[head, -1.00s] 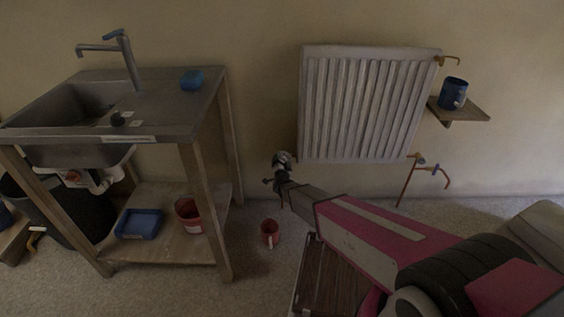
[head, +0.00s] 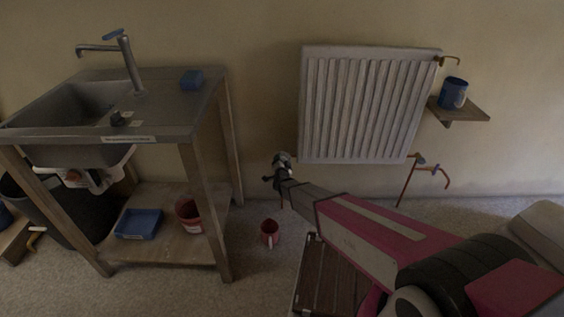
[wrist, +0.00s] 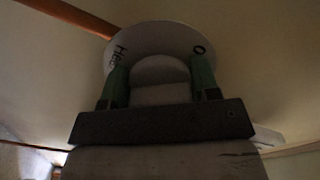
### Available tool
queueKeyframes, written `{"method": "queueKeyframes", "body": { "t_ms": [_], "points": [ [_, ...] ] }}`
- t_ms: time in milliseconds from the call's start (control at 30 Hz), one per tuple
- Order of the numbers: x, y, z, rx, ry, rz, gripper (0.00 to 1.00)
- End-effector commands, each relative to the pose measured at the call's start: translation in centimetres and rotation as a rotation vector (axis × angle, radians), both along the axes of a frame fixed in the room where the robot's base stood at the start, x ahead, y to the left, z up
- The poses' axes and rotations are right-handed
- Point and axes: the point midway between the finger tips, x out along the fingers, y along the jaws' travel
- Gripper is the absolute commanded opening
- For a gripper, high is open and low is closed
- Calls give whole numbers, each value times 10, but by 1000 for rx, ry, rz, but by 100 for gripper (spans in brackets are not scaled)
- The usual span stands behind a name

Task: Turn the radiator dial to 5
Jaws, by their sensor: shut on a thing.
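The radiator (head: 360,108) hangs on the wall, white and ribbed. The radiator dial (head: 282,160) is at its lower left corner, partly hidden by my gripper (head: 278,176). In the wrist view the dial (wrist: 153,36) is a white round knob, with a "0" at the right of its face and letters like "He" at the left. My gripper (wrist: 160,84), with green finger pads, is shut on the dial's narrower raised part, one finger on each side. The number 5 is not visible.
A copper pipe (wrist: 70,14) runs near the dial. A sink bench (head: 165,135) stands left. A red mug (head: 269,231) is on the floor below. A blue mug (head: 453,93) sits on a wall shelf (head: 465,111) at the right.

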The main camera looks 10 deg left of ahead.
Motion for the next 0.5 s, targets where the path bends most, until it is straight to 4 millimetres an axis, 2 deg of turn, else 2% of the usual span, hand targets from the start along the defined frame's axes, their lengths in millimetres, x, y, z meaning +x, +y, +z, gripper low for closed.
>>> {"method": "queueKeyframes", "body": {
  "t_ms": [500],
  "points": [
    [0,0,0,413,99,0,32]
  ]
}}
